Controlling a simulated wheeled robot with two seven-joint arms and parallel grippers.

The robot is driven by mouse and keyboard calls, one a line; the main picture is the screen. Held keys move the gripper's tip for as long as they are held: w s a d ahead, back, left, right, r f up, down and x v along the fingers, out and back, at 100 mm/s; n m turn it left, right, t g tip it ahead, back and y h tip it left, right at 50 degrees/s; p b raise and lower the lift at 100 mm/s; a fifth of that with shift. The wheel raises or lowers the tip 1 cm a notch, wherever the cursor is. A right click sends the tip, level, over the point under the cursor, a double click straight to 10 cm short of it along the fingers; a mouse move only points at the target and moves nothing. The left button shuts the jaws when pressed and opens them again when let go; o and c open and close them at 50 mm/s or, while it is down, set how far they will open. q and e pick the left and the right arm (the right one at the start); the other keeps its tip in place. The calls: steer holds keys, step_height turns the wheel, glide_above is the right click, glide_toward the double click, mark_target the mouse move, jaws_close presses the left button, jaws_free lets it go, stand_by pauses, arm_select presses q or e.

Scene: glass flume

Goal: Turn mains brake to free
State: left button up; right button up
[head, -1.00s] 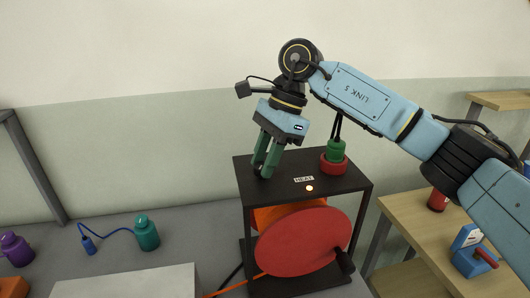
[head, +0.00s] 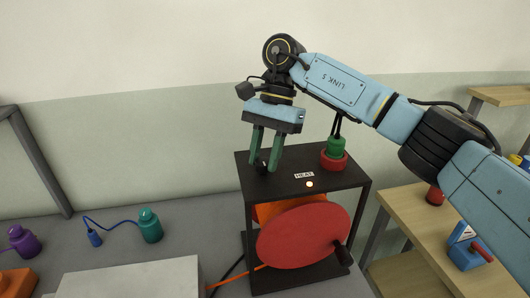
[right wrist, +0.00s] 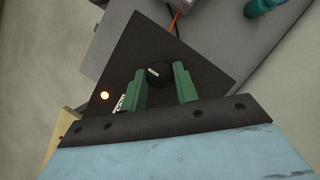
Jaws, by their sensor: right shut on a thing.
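A black round knob (right wrist: 158,75) with a white pointer line stands on the top plate of a black box (head: 326,190). My right gripper (head: 262,165) points down over the left part of that plate, its two green fingers on either side of the knob. In the right wrist view, the fingers close on the knob, and the pointer slants. A label on the plate reads HEAT (head: 304,175), with a lit orange lamp (head: 309,184) beside it. I see no marking for mains brake or free. My left gripper is out of view.
A green plug sits in a red socket (head: 334,161) at the plate's back right. A red disc (head: 304,236) with a black handle is on the box front. A teal weight-like object (head: 150,227) stands at left; a blue switch with a red lever (head: 467,248) stands on the right table.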

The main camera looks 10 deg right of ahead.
steer(key=shift+r, duration=0.1)
steer(key=o, duration=1)
steer(key=p+v, duration=0.2)
steer(key=v, duration=1.1)
steer(key=shift+r+p, duration=0.2)
steer(key=shift+p, duration=0.2)
steer(key=shift+s, duration=0.1)
